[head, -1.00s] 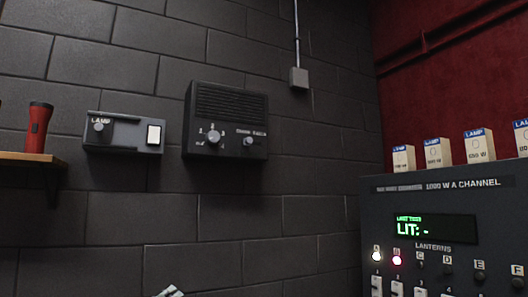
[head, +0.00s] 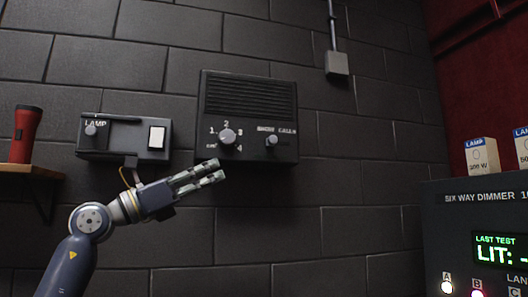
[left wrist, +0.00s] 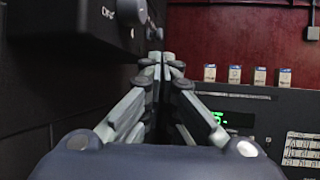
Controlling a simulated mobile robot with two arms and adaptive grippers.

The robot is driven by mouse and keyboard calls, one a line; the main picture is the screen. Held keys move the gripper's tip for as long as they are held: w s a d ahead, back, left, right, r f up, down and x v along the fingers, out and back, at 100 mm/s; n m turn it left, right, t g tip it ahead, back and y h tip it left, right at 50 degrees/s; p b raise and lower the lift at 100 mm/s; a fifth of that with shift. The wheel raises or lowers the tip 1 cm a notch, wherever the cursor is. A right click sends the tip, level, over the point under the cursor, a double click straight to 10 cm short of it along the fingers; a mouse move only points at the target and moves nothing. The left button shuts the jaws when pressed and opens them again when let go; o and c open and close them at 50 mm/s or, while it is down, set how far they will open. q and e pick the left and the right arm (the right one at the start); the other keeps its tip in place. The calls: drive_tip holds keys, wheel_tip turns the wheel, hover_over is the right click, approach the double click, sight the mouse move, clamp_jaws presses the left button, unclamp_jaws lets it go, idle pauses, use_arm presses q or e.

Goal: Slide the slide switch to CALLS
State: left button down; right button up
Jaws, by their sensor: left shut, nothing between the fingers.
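A dark wall box (head: 249,100) with a speaker grille carries the slide switch (head: 271,141), a small grey knob under a small label that seems to read SHOW and CALLS. The knob sits nearer the left word. A larger grey dial (head: 227,136) with numbers is left of it. My left gripper (head: 215,172) is shut and empty, below the dial and lower left of the switch, apart from the knob in the picture. In the left wrist view its fingertips (left wrist: 160,62) meet near the box's edge, with knobs at upper left. My right gripper is out of view.
A lamp box (head: 125,138) with a white rocker is on the wall to the left, above my left forearm. A red torch (head: 25,134) stands on a wooden shelf (head: 30,170). A dimmer panel (head: 470,220) is at right.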

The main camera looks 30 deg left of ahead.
sight(262, 151)
use_arm(q)
drive_tip(key=p+x, duration=0.3)
drive_tip(key=x, duration=0.3)
drive_tip(key=shift+s+a+r+p, duration=0.1)
drive_tip(key=shift+a+r+p, duration=0.1)
drive_tip(key=shift+p, duration=0.15)
drive_tip(key=p+x, duration=0.4)
drive_tip(key=x, duration=0.3)
drive_tip(key=shift+w+d, duration=0.2)
drive_tip(key=shift+w, duration=0.05)
drive_tip(key=shift+w+d+p, duration=0.2)
drive_tip(key=shift+w+p, duration=0.15)
drive_tip(key=shift+w, duration=0.05)
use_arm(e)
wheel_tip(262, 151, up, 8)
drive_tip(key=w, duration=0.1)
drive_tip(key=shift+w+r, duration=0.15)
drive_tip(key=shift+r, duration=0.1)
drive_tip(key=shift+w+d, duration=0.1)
